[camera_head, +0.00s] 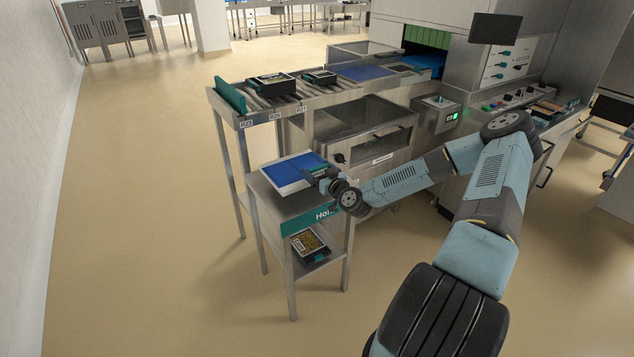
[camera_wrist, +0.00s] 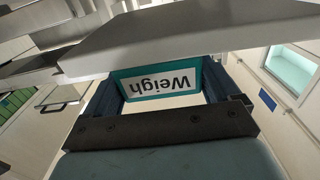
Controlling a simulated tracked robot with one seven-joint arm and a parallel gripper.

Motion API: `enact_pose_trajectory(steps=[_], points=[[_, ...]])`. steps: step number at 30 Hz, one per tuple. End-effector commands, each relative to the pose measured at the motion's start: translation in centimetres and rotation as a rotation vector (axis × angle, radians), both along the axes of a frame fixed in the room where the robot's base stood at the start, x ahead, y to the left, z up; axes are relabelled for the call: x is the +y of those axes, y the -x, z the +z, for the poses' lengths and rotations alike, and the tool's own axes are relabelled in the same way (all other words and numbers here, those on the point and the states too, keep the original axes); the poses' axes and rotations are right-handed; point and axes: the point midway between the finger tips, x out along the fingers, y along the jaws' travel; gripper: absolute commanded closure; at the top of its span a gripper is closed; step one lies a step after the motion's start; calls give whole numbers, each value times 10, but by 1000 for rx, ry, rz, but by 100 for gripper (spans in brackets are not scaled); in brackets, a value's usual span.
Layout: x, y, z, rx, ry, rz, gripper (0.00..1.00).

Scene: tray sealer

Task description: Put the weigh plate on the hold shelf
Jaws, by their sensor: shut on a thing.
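The weigh plate (camera_head: 290,172) is a flat slab with a blue and white top. In the head view it lies level over the top of the hold shelf (camera_head: 282,204), a small steel stand with a teal "Hold" label. I cannot tell whether the plate touches the shelf top or is just above it. My gripper (camera_head: 325,182) is at the plate's right side. In the wrist view my gripper (camera_wrist: 160,88) is shut on the plate's teal tab (camera_wrist: 126,88), whose "Weigh" label reads upside down between the fingers. A grey slab fills the top of that view.
A roller conveyor (camera_head: 300,97) with dark trays (camera_head: 271,84) runs behind the stand towards the sealing machine (camera_head: 455,50). A packed tray (camera_head: 308,245) sits on the stand's lower level. The floor left of the stand is clear.

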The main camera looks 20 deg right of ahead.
Motion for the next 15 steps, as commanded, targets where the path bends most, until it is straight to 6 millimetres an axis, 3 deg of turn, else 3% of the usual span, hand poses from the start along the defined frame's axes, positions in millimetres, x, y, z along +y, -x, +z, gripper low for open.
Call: enact_pose_trajectory(steps=[15], points=[[15,-13,-33,0,-1,-2,50]])
